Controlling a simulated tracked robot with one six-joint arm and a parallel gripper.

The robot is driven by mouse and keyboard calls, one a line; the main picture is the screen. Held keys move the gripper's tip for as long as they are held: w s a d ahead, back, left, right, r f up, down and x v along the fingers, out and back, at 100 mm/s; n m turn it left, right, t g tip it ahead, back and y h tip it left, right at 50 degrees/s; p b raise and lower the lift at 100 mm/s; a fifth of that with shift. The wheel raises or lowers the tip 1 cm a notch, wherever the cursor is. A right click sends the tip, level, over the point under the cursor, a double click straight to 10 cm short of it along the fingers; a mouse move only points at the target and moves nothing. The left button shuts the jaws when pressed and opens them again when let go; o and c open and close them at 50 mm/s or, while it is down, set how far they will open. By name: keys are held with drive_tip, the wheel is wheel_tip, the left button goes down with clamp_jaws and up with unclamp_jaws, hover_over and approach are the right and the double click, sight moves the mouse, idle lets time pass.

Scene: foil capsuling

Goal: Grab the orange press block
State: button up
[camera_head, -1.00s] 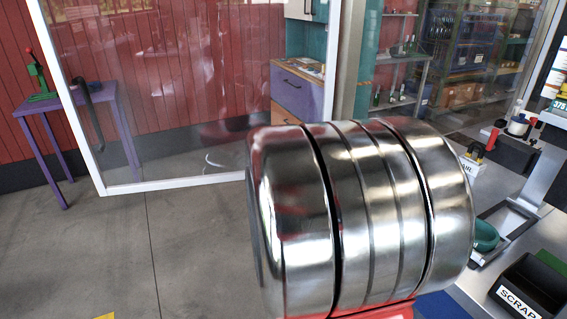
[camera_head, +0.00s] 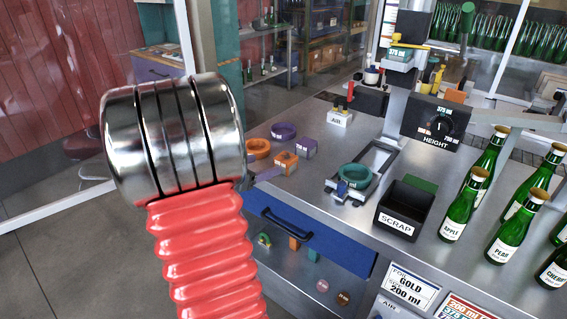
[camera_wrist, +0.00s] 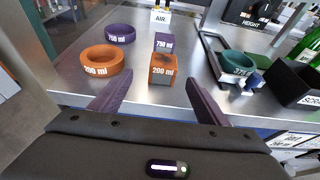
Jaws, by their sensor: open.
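The orange press block (camera_head: 286,162) stands on the metal bench top, beside an orange ring (camera_head: 258,148). In the wrist view the orange block (camera_wrist: 163,70), labelled 200 ml, is ahead and appears centred between the two purple fingertips of my gripper (camera_wrist: 159,82). The fingers are spread wide with nothing held; whether their tips reach beside the block is hard to tell. The orange ring (camera_wrist: 101,61), also labelled 200 ml, lies left of the block, near the left fingertip. In the head view my arm hides most of the gripper.
A purple block (camera_wrist: 164,43) stands just behind the orange one, and a purple ring (camera_wrist: 120,34) behind left. Right are a fixture holding a teal ring (camera_head: 355,176), a black scrap bin (camera_head: 402,211) and green bottles (camera_head: 463,207). A blue drawer (camera_head: 300,238) is below the bench edge.

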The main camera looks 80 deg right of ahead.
sight(285, 160)
drive_tip(key=x, duration=0.7)
drive_tip(key=shift+s, duration=0.1)
drive_tip(key=shift+x, duration=2.6)
drive_tip(key=shift+s+a, duration=0.1)
drive_tip(key=shift+s, duration=0.1)
drive_tip(key=shift+c, duration=0.6)
drive_tip(key=c, duration=1.1)
